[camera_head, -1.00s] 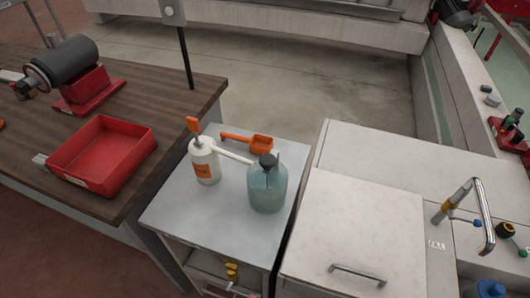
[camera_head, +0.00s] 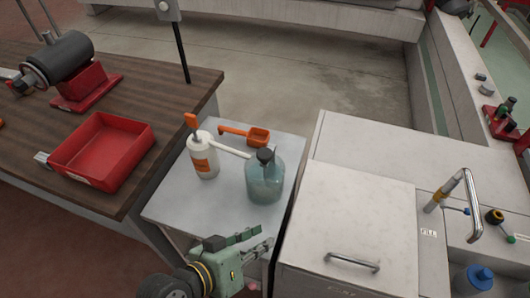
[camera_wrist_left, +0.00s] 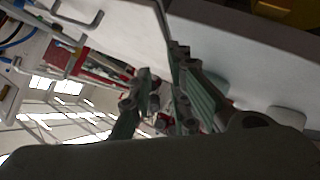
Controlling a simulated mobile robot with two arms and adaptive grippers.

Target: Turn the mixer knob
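I cannot tell for certain which of these is the mixer knob. My left gripper (camera_head: 262,243) is at the bottom middle of the head view, in front of the grey cart and well to the left of the knob. Its fingers are apart and empty; they also show in the left wrist view (camera_wrist_left: 160,88). My right gripper is not in view.
A white lidded cabinet (camera_head: 350,220) with a handle lies between my gripper and the tap. A red tray (camera_head: 105,150) is on the wooden bench.

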